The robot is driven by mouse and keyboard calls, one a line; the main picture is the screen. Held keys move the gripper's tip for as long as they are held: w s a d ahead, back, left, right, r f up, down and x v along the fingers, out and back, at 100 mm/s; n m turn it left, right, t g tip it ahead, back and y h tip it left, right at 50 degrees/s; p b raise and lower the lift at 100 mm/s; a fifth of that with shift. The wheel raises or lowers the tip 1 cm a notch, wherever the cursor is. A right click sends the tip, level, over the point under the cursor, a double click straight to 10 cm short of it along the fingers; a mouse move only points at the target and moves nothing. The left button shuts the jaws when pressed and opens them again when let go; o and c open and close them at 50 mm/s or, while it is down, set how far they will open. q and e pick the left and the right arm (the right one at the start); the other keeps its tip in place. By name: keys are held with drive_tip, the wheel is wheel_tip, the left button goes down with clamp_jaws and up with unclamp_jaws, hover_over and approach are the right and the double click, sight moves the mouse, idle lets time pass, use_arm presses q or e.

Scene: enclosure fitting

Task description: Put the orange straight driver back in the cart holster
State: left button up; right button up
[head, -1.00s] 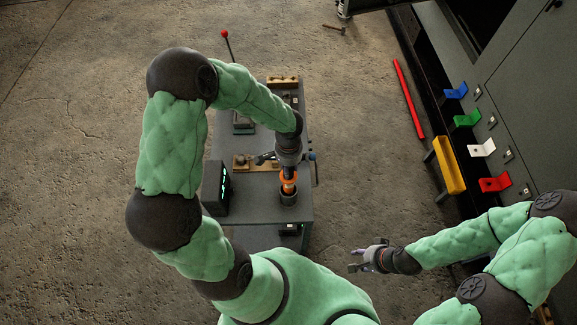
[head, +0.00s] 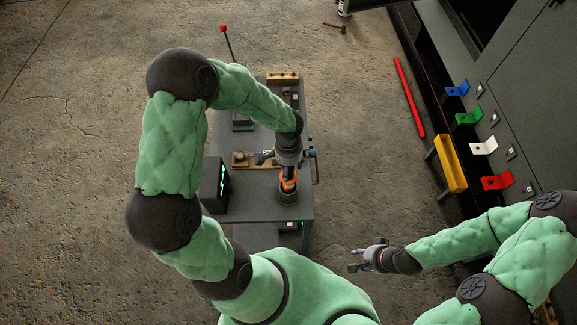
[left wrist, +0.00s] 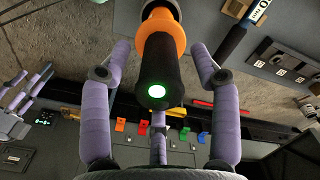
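The orange straight driver (head: 289,180) stands in a dark round cup, the cart holster (head: 288,197), near the cart's right front edge. In the left wrist view its orange collar (left wrist: 162,32) and black handle with a glowing green end (left wrist: 157,85) point toward the camera. My left gripper (head: 288,170) is above the driver; in the left wrist view its purple fingers (left wrist: 158,66) stand spread around the handle with gaps at both sides. How deep the driver sits is hidden. My right gripper (head: 355,260) is open and empty, right of the cart.
The grey cart top (head: 255,203) carries a dark display box (head: 214,185), a wooden block (head: 240,160) and a red-knobbed lever (head: 223,28). A blue-and-black tool (left wrist: 243,28) is near the left gripper. Coloured brackets (head: 483,147) line the cabinet at right.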

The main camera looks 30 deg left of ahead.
use_arm(q)
drive_tip(key=shift+s+f, duration=0.1)
wheel_tip(320, 180, up, 12)
idle(0.5)
